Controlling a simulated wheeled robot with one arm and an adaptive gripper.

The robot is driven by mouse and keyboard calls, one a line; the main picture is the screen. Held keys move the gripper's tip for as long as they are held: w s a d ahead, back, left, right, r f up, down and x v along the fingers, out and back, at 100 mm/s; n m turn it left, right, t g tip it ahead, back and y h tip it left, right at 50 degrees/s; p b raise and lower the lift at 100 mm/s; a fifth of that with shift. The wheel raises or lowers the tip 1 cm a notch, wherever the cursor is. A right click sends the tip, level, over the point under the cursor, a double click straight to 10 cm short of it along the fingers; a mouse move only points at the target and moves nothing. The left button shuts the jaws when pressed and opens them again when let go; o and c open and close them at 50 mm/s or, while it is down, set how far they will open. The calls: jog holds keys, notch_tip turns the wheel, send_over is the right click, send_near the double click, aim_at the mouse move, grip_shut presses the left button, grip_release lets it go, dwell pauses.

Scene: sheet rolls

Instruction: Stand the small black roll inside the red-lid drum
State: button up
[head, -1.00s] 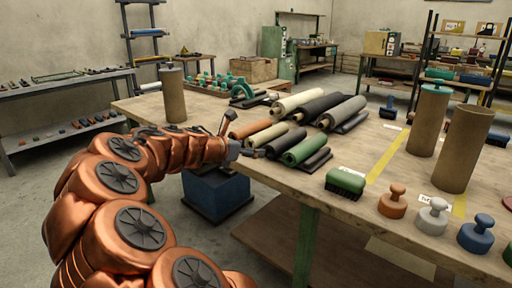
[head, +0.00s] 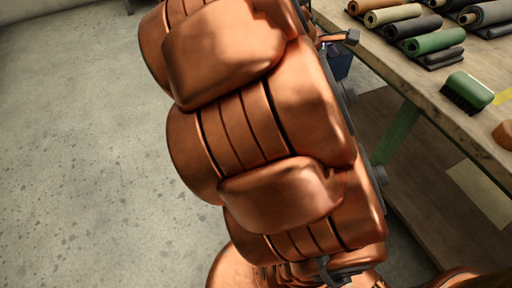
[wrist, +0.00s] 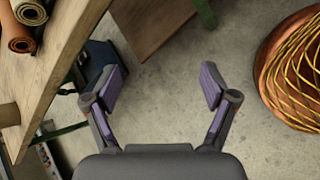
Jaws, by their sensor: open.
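In the head view, several rolls lie on the table at the upper right. A black roll (head: 415,27) lies between a tan roll (head: 394,14) and a green roll (head: 430,42); I cannot tell for sure whether it is the small black one. No red-lid drum shows in either view now. My gripper (wrist: 165,86) is open and empty in the wrist view, with bare floor between its fingers. It is off the side of the table, away from the rolls. In the head view my copper arm hides most of the middle.
The table (wrist: 62,30) edge runs down the left of the wrist view, with a brown roll (wrist: 17,36) near it. A blue box (wrist: 100,62) stands on the floor below the table. A green brush (head: 467,92) sits near the table edge. Open floor (head: 80,150) lies left of my arm.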

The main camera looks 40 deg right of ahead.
jog(key=s+a+f+m+y, duration=0.2)
jog(key=s+a+f+y, duration=0.1)
jog(key=a, duration=0.7)
jog(key=s+a+f+m+y, duration=0.2)
jog(key=s+a+f, duration=0.1)
jog(key=a, duration=0.7)
jog(key=s+a+f+m+g+y, duration=0.1)
jog(key=s+a+f+m+y, duration=0.2)
jog(key=a, duration=0.8)
jog(key=shift+s+f+y, duration=0.3)
jog(key=shift+s+f, duration=0.15)
jog(key=shift+s, duration=0.8)
jog(key=shift+a, duration=0.1)
jog(key=shift+o, duration=0.4)
notch_tip(320, 180, up, 27)
jog(key=t+p, duration=0.1)
jog(key=p, duration=2.4)
jog(key=shift+s, duration=0.25)
jog(key=shift+f, duration=0.25)
